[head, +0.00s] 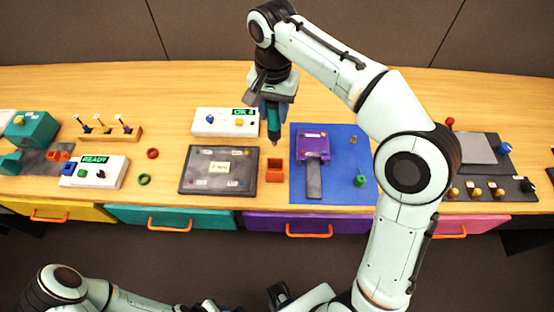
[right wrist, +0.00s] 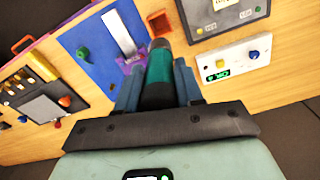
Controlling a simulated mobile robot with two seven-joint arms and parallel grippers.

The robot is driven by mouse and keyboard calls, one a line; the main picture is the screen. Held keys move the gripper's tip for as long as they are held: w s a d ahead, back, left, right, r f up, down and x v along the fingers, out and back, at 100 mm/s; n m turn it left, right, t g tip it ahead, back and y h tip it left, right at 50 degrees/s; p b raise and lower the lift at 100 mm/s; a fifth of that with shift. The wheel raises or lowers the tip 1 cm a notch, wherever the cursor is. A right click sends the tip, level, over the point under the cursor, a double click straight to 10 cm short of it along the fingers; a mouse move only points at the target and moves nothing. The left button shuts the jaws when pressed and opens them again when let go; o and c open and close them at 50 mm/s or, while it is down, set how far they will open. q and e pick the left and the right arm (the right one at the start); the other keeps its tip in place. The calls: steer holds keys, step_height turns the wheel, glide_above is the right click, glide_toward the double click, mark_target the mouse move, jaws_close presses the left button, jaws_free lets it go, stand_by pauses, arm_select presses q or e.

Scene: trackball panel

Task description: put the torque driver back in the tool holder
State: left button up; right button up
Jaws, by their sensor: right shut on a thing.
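The torque driver (head: 273,120) has a teal and dark body. My right gripper (head: 270,102) is shut on it and holds it roughly upright, tip down, above the table. In the right wrist view the driver (right wrist: 160,68) stands between the two blue fingers (right wrist: 159,85). The tool holder (head: 274,171) is a small orange square box with an open top. In the head view it lies just below the driver's tip, and the two look apart. In the right wrist view the holder (right wrist: 159,22) shows just beyond the driver.
To the right, a blue mat (head: 345,160) bears a purple-clamped piece (head: 313,147) and a green knob (head: 360,181). Drawers line the table front.

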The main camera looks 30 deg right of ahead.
mark_target(274, 123)
step_height(274, 123, down, 12)
steer(key=shift+r+b, duration=0.2)
steer(key=shift+b, duration=0.95)
arm_select(q)
steer(key=shift+s+f+b, duration=0.1)
steer(key=shift+s+f, duration=0.2)
steer(key=shift+f, duration=0.35)
steer(key=shift+s+f+b, duration=0.1)
steer(key=shift+s+f, duration=0.15)
steer(key=shift+f, duration=0.35)
steer(key=shift+s+f+b, duration=0.1)
steer(key=shift+s+f, duration=0.2)
steer(key=shift+f, duration=0.35)
arm_select(e)
steer(key=shift+f, duration=2.3)
arm_select(q)
steer(key=shift+f, duration=0.1)
arm_select(e)
steer(key=shift+f, duration=0.1)
steer(key=o, duration=1)
steer(key=shift+s+f, duration=0.1)
steer(key=shift+o, duration=0.2)
arm_select(q)
steer(key=r+p, duration=0.1)
steer(key=w+r+p, duration=0.1)
steer(key=shift+r, duration=0.3)
arm_select(e)
step_height(274, 123, up, 12)
steer(key=shift+r, duration=0.2)
